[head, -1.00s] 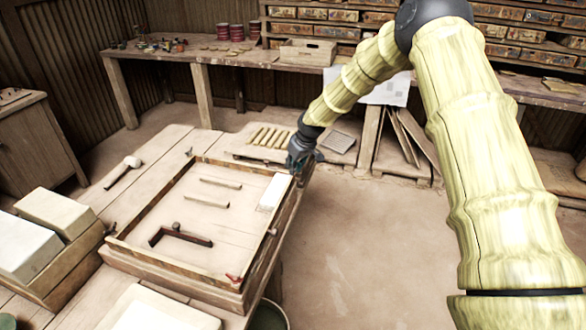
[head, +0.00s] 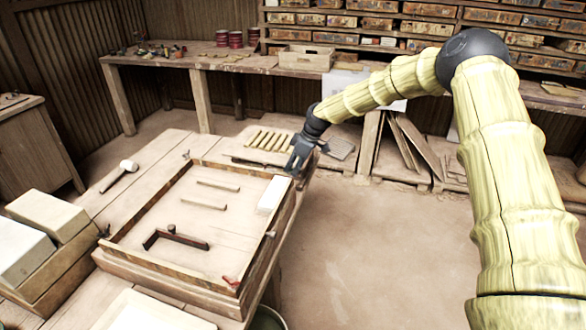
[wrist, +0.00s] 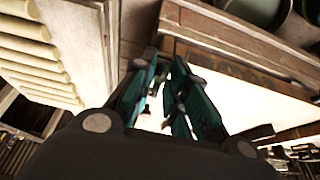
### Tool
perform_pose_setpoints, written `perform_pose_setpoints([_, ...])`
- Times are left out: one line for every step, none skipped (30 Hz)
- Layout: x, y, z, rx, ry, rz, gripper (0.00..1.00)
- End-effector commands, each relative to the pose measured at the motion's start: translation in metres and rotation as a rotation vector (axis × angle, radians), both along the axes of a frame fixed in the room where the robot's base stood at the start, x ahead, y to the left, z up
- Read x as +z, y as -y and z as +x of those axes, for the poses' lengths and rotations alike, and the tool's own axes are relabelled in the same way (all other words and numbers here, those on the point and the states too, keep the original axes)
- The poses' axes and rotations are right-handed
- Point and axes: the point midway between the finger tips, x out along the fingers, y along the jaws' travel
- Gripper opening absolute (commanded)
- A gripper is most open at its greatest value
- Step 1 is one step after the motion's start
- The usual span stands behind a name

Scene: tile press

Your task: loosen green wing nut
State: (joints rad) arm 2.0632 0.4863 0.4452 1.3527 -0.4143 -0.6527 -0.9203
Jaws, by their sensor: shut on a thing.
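My gripper (head: 297,170) is at the far right corner of the wooden frame (head: 187,281), which lies on the low bench. In the wrist view the teal fingers of my gripper (wrist: 165,75) are close together, with a narrow gap at the tips. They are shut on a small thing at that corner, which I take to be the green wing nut. The nut itself is hidden by the fingers in both views. A red wing nut (head: 231,281) shows at the frame's near right corner.
A mallet (head: 128,166) and pale blocks (head: 46,214) are on the left. Floor to the right is clear. Shelves and a workbench stand behind.

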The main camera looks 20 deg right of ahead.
Motion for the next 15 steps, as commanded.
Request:
perform_pose_setpoints([0.0003,0.0024,0.0011,0.001,0.002,-0.001,0.00])
perform_pose_setpoints([0.0004,0.0024,0.0010,0.003,0.003,-0.002,0.00])
perform_pose_setpoints([0.0004,0.0023,0.0010,0.004,0.002,-0.002,0.00])
perform_pose_setpoints([0.0005,0.0023,0.0010,0.004,0.002,-0.002,0.00])
perform_pose_setpoints([0.0005,0.0023,0.0010,0.004,0.002,-0.002,0.00])
perform_pose_setpoints([0.0005,0.0023,0.0010,0.004,0.002,-0.002,0.00])
perform_pose_setpoints([0.0006,0.0023,0.0010,0.004,0.002,-0.002,0.00])
perform_pose_setpoints([0.0006,0.0023,0.0010,0.004,0.002,-0.002,0.00])
perform_pose_setpoints([0.0006,0.0023,0.0011,0.004,0.002,-0.002,0.00])
perform_pose_setpoints([0.0006,0.0024,0.0010,0.004,0.002,-0.002,0.00])
perform_pose_setpoints([0.0006,0.0023,0.0011,0.004,0.002,-0.002,0.00])
perform_pose_setpoints([0.0006,0.0023,0.0011,0.004,0.002,-0.002,0.00])
perform_pose_setpoints([0.0006,0.0023,0.0011,0.004,0.002,-0.002,0.20])
perform_pose_setpoints([0.0006,0.0023,0.0011,0.003,0.002,-0.001,0.25])
perform_pose_setpoints([0.0006,0.0021,0.0010,0.003,0.002,-0.001,0.32])
